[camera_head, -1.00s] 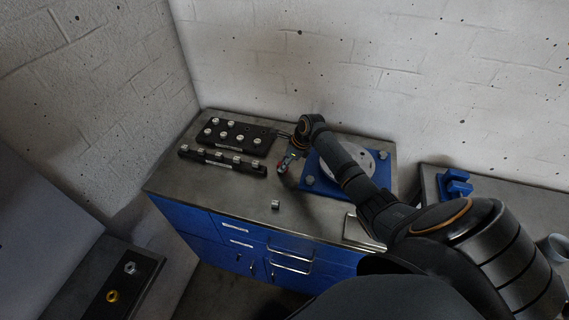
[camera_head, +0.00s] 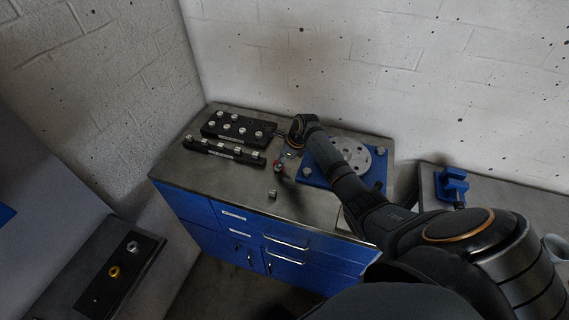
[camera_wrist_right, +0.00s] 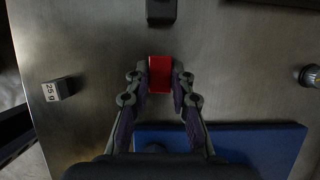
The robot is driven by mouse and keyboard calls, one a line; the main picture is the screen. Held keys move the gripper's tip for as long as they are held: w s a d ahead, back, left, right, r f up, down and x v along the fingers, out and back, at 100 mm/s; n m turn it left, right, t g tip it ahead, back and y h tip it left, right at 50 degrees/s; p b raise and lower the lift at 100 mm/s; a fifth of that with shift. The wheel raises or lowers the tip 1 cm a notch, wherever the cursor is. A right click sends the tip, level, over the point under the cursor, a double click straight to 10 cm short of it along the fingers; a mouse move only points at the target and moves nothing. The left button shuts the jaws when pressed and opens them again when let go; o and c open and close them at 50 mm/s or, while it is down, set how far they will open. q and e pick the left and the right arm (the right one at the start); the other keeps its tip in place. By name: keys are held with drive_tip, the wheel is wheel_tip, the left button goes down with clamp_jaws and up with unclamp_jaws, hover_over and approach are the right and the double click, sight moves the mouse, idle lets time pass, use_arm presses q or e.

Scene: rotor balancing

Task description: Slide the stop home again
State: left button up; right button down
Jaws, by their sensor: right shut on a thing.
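My right gripper (camera_wrist_right: 160,82) is shut on a small red block (camera_wrist_right: 160,74), which I take to be the stop. The block sits between the two fingertips in the right wrist view, above or on the bare metal bench top; I cannot tell whether it touches. In the head view my right gripper (camera_head: 282,162) is just left of the blue base plate (camera_head: 306,174), and the red block is too small to make out clearly. A black piece (camera_wrist_right: 161,12) lies straight ahead of the block, apart from it. My left gripper is not in view.
A small 25 g weight (camera_wrist_right: 57,90) stands on the bench (camera_head: 235,182), left of the fingers in the wrist view. The rotor disc (camera_head: 352,153) lies under my right arm. A black weight rack (camera_head: 238,128) and black rail (camera_head: 224,150) stand at the back left.

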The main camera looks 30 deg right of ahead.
drive_tip(key=c, duration=1.3)
unclamp_jaws()
drive_tip(key=shift+s+a+f, duration=0.2)
drive_tip(key=shift+a, duration=0.05)
drive_tip(key=shift+o, duration=0.7)
drive_tip(key=shift+r, duration=0.15)
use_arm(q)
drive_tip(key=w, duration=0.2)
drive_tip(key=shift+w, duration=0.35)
use_arm(e)
drive_tip(key=v, duration=1.2)
drive_tip(key=shift+w, duration=0.15)
